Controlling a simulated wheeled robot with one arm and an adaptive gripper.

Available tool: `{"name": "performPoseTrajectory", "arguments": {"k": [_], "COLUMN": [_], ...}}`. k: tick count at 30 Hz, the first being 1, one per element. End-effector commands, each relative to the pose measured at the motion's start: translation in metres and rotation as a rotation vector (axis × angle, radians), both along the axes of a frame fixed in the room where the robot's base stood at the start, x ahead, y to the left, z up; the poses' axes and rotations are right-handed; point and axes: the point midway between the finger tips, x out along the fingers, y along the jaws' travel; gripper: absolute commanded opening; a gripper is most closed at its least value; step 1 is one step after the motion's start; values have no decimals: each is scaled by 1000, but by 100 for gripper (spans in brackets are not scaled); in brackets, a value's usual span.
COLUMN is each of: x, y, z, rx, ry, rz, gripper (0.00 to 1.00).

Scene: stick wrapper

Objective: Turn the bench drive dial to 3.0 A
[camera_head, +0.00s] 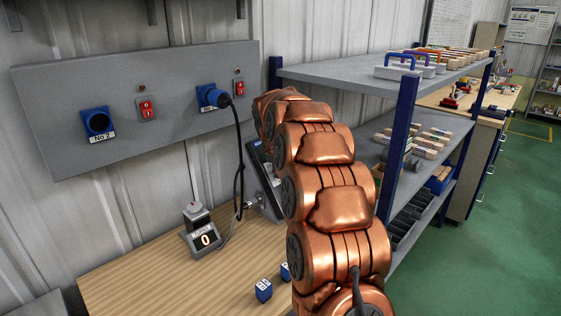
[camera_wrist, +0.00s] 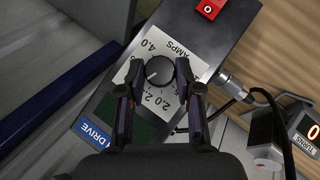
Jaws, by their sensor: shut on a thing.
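The bench drive (camera_wrist: 205,45) is a dark box with a blue label ending in "DRIVE". The 3.0 mark and the dial's pointer cannot be made out. In the head view the bench drive (camera_head: 262,176) is partly hidden behind my copper arm, which also hides my gripper.
A red switch (camera_wrist: 209,8) is on the drive, and a cable plugs into its side. A small counter (camera_head: 203,238) showing 0 stands on the wooden bench (camera_head: 140,278). Blue blocks (camera_head: 263,290) lie in front. A shelf rack (camera_head: 400,112) stands right of my arm.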

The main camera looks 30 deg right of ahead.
Motion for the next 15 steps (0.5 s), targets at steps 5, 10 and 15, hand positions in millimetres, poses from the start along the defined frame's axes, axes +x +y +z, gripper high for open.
{"name": "performPoseTrajectory", "arguments": {"k": [5,10,15], "x": [2,3,2], "y": [-1,-2,-2], "z": [3,2,2], "rx": [104,175,224], "ry": [21,39,52], "rz": [-72,-125,-160], "gripper": [0,0,0]}}
